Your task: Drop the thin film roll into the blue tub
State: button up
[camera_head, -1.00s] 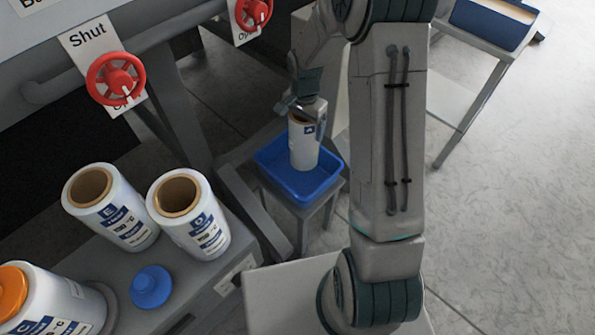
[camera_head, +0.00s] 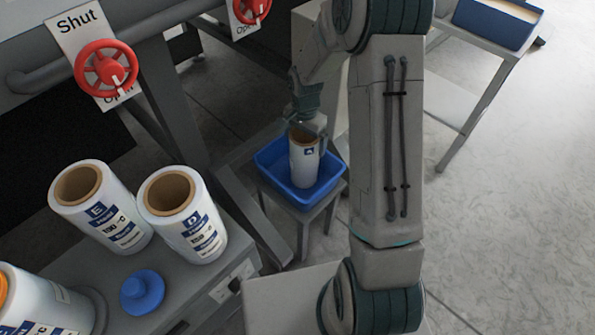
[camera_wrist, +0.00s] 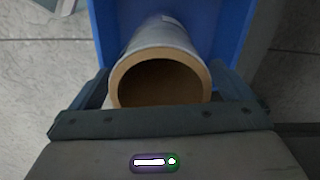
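The thin film roll (camera_head: 304,168) is a white cylinder with a brown core and a blue label marked A. It stands roughly upright within the blue tub (camera_head: 333,185); whether its base touches the tub floor is hidden. My gripper (camera_head: 308,130) is at the roll's upper end. In the wrist view the roll's open brown core (camera_wrist: 160,62) lies between the two fingers of my gripper (camera_wrist: 160,88), one close on each side, and the gripper looks shut on it. The tub's blue wall (camera_wrist: 105,25) shows behind the roll.
The tub sits on a small grey stand (camera_head: 306,222). On the grey bench at left are roll E (camera_head: 110,220), roll D (camera_head: 195,225), another roll (camera_head: 40,305) and a blue knobbed piece (camera_head: 142,292). A red handwheel (camera_head: 106,68) is above them.

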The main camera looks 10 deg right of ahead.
notch_tip(320, 180, up, 14)
jog(key=p, duration=0.2)
dwell(0.4)
dwell(0.4)
jog(key=s+r+n+t+p, duration=0.2)
jog(key=s+r+n+p, duration=0.7)
jog(key=s+r, duration=1.4)
jog(key=p, duration=0.4)
jog(key=shift+s+n+t, duration=0.25)
jog(key=shift+n+t, duration=0.05)
jog(key=shift+t, duration=0.1)
jog(key=shift+c, duration=0.3)
